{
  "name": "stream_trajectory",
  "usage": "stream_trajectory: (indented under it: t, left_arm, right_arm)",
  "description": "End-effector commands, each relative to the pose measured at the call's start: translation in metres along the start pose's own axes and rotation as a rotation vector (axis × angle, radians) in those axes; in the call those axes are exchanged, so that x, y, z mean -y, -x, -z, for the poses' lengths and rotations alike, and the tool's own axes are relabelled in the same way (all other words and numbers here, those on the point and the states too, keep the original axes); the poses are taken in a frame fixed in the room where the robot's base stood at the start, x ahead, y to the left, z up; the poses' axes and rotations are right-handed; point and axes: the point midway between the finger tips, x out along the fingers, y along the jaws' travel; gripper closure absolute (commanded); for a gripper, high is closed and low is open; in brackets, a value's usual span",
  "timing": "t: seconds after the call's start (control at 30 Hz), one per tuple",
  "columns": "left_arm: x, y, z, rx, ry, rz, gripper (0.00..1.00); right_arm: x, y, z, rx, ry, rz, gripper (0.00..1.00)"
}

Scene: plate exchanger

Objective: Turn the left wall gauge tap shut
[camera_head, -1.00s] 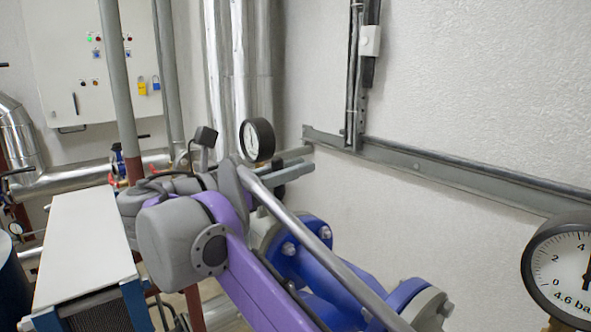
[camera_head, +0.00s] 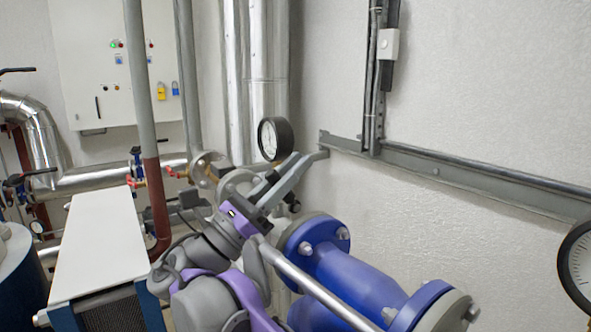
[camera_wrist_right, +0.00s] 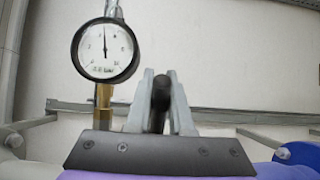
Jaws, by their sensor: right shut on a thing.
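The left wall gauge (camera_head: 275,139) is a round white dial with a black rim; it also shows at the upper left of the wrist view (camera_wrist_right: 105,50), on a brass stem. My right gripper (camera_head: 287,176) is just below the gauge in the head view, its grey fingers slanting up to the right. In the wrist view my right gripper (camera_wrist_right: 160,82) has its two fingers on either side of a dark tap handle (camera_wrist_right: 161,96), shut on it, right of the brass stem. The tap body is mostly hidden behind the gripper. My left gripper is not in view.
A blue flanged pipe (camera_head: 355,275) lies right of and below my right arm. A second gauge (camera_head: 580,265) is at the right edge. A grey rail (camera_head: 450,172) runs along the wall. A white-topped unit (camera_head: 100,240) stands at left, before a control cabinet (camera_head: 100,60).

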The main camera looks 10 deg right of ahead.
Motion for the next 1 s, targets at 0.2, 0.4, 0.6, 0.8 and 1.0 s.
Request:
stream_trajectory:
  t: [0.2,0.4,0.6,0.8,1.0]
  left_arm:
    - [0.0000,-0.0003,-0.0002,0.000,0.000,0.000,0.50]
    - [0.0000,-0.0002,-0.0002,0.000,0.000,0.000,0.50]
    - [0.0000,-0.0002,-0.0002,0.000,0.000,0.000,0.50]
    - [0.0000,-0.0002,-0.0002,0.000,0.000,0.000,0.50]
    - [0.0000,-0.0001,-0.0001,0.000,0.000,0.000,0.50]
  right_arm:
    - [0.0001,0.0008,0.0001,0.009,0.001,0.000,1.00]
    - [0.0000,0.0007,0.0001,0.008,0.001,0.000,1.00]
    - [-0.0001,0.0007,0.0000,0.008,0.000,0.000,0.50]
    - [-0.0003,0.0005,-0.0003,0.008,0.000,-0.001,0.50]
    - [-0.0005,0.0005,-0.0005,0.009,0.000,-0.001,0.50]
